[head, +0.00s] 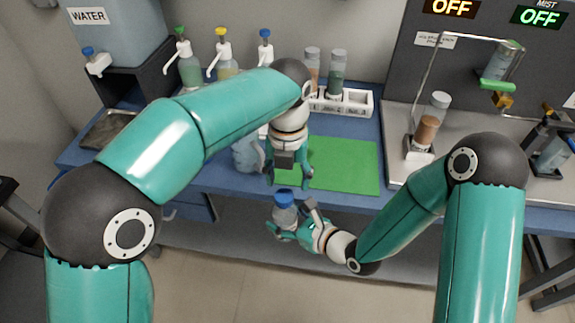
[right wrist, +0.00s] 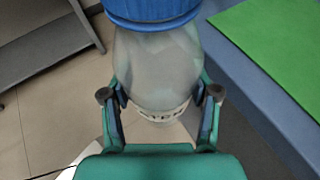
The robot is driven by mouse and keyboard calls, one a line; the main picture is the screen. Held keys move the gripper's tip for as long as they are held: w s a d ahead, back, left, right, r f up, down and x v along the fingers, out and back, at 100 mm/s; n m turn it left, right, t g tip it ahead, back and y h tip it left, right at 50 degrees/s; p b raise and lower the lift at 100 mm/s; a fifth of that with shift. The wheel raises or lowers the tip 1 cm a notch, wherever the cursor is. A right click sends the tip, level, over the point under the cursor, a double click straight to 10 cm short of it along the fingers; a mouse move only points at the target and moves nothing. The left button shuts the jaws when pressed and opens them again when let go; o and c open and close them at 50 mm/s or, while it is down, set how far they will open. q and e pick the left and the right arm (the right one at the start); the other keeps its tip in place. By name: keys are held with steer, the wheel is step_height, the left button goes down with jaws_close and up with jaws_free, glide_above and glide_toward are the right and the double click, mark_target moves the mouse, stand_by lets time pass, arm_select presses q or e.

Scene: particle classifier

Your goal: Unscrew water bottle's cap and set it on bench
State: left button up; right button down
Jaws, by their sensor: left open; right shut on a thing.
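The water bottle (head: 285,214) is translucent with a blue cap (head: 284,196) on its top. In the right wrist view the bottle (right wrist: 157,70) fills the middle, with the blue cap (right wrist: 150,10) at the top edge. My right gripper (head: 284,230) is shut around the bottle's body and holds it upright in front of the bench edge. My left gripper (head: 289,182) is open, pointing down just above the cap. I cannot tell whether its fingers touch the cap. The bench (head: 230,182) has a blue top.
A green mat (head: 345,165) lies on the bench behind the right gripper. A clear bag-like object (head: 246,155) stands left of my left gripper. A white rack (head: 357,103) with vials and several pump bottles (head: 222,60) stand behind. A vial in a holder (head: 428,122) stands at right.

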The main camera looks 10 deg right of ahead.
mark_target(289, 194)
arm_select(q)
steer(key=shift+f, duration=1.95)
steer(key=shift+s+d, duration=0.1)
steer(key=shift+d, duration=0.05)
jaws_close()
